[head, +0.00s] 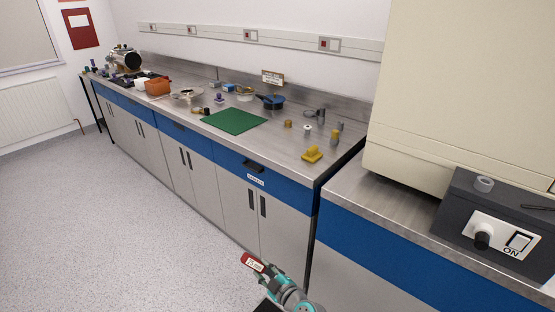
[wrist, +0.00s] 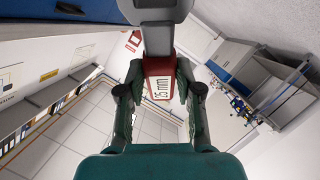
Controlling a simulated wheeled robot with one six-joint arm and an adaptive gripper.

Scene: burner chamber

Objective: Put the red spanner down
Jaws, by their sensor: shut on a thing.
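The red spanner (head: 254,262) shows in the head view at the bottom centre, with a white label on its handle. In the wrist view its red handle (wrist: 160,82) sits between the fingers, marked "25 mm", and its grey part (wrist: 158,38) extends to the top of the picture. My gripper (head: 268,270) is shut on the spanner and holds it in the air in front of the cabinet doors, below bench height. A green mat (head: 234,121) lies flat and bare on the steel bench (head: 290,147).
A blue-black pan (head: 271,101) and an orange container (head: 158,86) stand behind and left. A dark control box (head: 500,225) with a switch is at the right. The floor (head: 110,220) at left is clear.

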